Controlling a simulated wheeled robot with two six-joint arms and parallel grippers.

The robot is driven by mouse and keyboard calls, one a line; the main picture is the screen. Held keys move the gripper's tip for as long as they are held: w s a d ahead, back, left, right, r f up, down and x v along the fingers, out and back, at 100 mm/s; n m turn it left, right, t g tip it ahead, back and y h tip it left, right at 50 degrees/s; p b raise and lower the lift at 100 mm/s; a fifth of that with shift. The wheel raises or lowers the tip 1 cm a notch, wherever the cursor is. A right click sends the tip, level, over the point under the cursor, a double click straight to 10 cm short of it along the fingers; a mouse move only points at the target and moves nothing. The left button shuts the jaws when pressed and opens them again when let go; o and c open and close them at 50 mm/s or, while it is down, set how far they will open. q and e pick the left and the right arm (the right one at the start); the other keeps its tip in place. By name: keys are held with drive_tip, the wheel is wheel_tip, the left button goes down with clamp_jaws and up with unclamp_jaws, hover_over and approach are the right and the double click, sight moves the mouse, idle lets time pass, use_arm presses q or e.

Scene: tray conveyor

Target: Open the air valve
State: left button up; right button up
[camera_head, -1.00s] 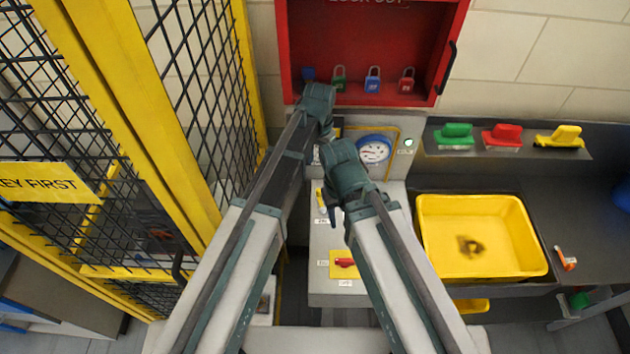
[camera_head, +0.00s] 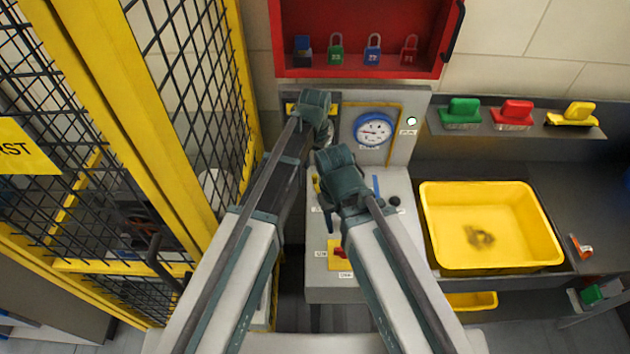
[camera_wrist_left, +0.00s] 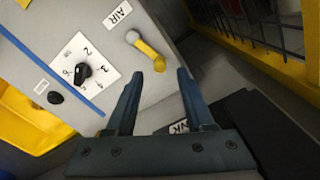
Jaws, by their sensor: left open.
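The air valve is a yellow lever on a round grey pivot (camera_wrist_left: 148,50), beside the AIR label (camera_wrist_left: 118,14) on the grey panel in the left wrist view. In the head view only a sliver of the yellow lever (camera_head: 316,185) shows beside my right wrist. My left gripper (camera_wrist_left: 158,84) is open and empty, its two fingers pointing at the panel with the lever's free end just beyond the gap. In the head view my left gripper (camera_head: 327,138) is mostly hidden by its own wrist.
A numbered dial with a black knob (camera_wrist_left: 82,72) and a black button (camera_wrist_left: 55,97) are on the same panel. A red switch (camera_head: 340,254) sits nearer me. A gauge (camera_head: 374,130) is behind. A yellow tray (camera_head: 436,262) stands right; a yellow mesh fence (camera_head: 140,125) stands left.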

sight(315, 175)
use_arm(q)
drive_tip(key=shift+f+b, duration=1.4)
drive_tip(key=shift+f, duration=0.5)
use_arm(e)
drive_tip(key=shift+f, duration=1.9)
use_arm(q)
clamp_jaws()
